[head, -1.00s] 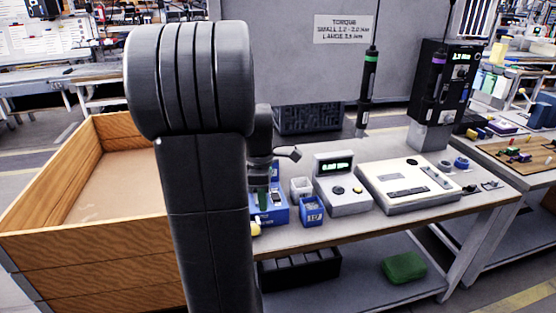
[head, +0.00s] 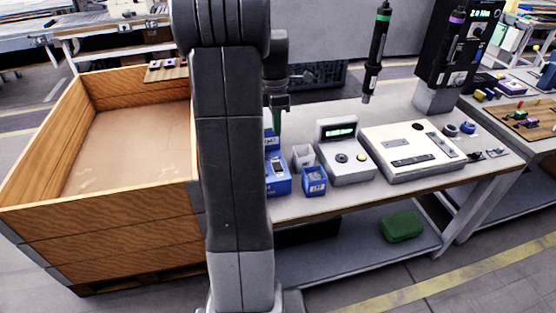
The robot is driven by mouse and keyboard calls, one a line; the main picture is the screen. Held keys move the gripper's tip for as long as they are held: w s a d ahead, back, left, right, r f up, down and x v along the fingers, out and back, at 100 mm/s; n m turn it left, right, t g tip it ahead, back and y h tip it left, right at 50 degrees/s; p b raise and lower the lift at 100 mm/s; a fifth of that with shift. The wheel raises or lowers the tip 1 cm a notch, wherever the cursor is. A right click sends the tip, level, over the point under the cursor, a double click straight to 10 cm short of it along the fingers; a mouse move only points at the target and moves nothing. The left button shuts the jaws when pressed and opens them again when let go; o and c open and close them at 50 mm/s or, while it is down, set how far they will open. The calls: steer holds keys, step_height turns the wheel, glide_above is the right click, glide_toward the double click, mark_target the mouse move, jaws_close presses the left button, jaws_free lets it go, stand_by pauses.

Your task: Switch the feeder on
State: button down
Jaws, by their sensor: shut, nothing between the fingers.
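The blue feeder (head: 282,186) stands on the bench just right of my arm, which hides its left part. A small dark switch (head: 277,168) on a pale plate shows on its front; I cannot tell its position. My gripper (head: 276,122), with green fingers, points down above the back of the feeder. Its fingers are shut and empty. The arm partly covers it, and I cannot tell whether the tips touch anything.
A white bin (head: 302,157) and a blue bin (head: 314,182) stand right of the feeder. Beyond are a grey display unit (head: 345,168) and a white controller (head: 425,165). A screwdriver (head: 376,50) hangs overhead. A wooden crate (head: 100,225) stands left.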

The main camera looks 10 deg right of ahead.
mark_target(278, 169)
steer(key=f, duration=0.4)
steer(key=s+f, duration=0.1)
steer(key=f, duration=0.7)
steer(key=shift+s+f+p, duration=0.15)
steer(key=shift+s+p, duration=0.1)
steer(key=shift+p, duration=0.15)
steer(key=shift+f, duration=0.1)
steer(key=shift+s+f, duration=0.1)
steer(key=shift+f, duration=0.05)
steer(key=shift+w+r, duration=0.3)
steer(key=shift+w, duration=0.5)
steer(key=shift+r+p, duration=0.1)
steer(key=shift+p, duration=0.2)
